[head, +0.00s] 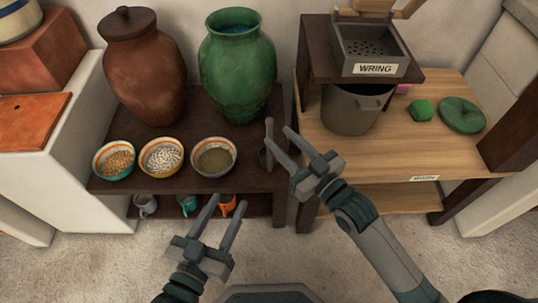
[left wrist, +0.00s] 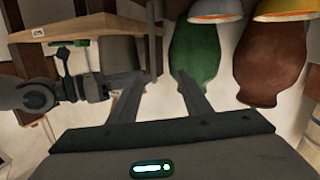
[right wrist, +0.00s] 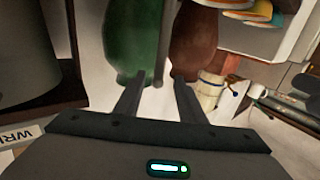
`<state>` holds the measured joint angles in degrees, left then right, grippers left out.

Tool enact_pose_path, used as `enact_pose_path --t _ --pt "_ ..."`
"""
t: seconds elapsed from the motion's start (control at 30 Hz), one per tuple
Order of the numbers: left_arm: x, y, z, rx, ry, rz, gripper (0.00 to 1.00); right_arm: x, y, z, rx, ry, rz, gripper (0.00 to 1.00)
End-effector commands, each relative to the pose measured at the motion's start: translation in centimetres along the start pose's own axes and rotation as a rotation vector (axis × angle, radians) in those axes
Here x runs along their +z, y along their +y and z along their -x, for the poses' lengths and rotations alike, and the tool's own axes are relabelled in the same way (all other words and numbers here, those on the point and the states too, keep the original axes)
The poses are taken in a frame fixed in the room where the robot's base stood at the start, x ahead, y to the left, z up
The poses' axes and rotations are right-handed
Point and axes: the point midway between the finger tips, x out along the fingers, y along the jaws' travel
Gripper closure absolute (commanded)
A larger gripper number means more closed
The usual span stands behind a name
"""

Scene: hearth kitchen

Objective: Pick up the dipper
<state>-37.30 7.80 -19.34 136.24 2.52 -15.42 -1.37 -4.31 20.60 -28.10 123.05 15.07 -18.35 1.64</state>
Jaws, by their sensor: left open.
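The dipper (head: 269,132) is a grey piece with a thin upright handle, standing at the right end of the dark shelf top, right of the bowls. My right gripper (head: 277,134) is open beside the handle; one finger overlaps its lower part in the head view. In the right wrist view the handle (right wrist: 160,45) lines up with the gap between the open fingertips (right wrist: 157,78); contact cannot be told. The handle also shows in the left wrist view (left wrist: 152,40). My left gripper (head: 228,200) is open and empty, in front of the shelf.
Three bowls, with orange (head: 117,160), white (head: 162,156) and greenish (head: 214,158) contents, line the shelf front. A brown jar (head: 146,75) and green jar (head: 237,75) stand behind. Right is a wooden table (head: 400,150) with a grey bucket (head: 352,112) under the WRING box (head: 372,50).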

Motion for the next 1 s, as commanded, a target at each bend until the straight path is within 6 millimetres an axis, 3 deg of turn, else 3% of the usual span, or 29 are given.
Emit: enact_pose_path --t 0.1,0.3,0.77,1.0 --pt "-0.8 0.3 0.0 0.005 0.051 -0.005 0.56 0.0 0.0 -2.2 0.0 0.003 0.0 0.64" --pt "-1.9 0.6 0.1 0.011 0.111 -0.008 0.56 0.1 0.0 -4.2 0.001 0.001 0.0 0.64" --pt "-2.2 0.7 0.1 0.012 0.126 -0.009 0.56 0.1 0.0 -4.6 0.0 0.0 0.0 0.64" --pt "-3.6 1.2 0.5 0.022 0.214 -0.013 0.56 0.4 0.1 -6.4 0.0 0.001 -0.001 0.64"
